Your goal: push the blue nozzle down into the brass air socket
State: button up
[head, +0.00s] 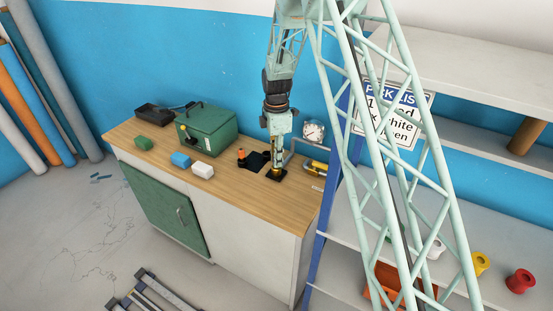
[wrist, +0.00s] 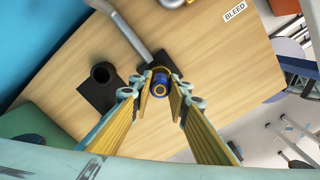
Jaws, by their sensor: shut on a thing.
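The blue nozzle (wrist: 160,87) is between my fingertips in the wrist view, seen end-on from above. My gripper (wrist: 160,92) is shut on it and points down at the bench. The brass air socket (wrist: 163,71) shows as a brass-yellow rim at the nozzle's far side, on a black base plate (wrist: 186,67). The nozzle lines up over or in the socket; how deep it sits I cannot tell. In the head view my gripper (head: 277,158) is upright just above the black plate (head: 277,176), and its fingers hide the nozzle and the socket.
A metal pipe (wrist: 126,37) runs close by, with a gauge (head: 313,131) behind.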

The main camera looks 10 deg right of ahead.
jog(key=shift+f, duration=0.1)
jog(key=o, duration=0.9)
jog(key=shift+o, duration=0.2)
jog(key=shift+r, duration=0.2)
notch_tip(320, 180, up, 12)
jog(key=shift+f, duration=0.2)
dwell(0.4)
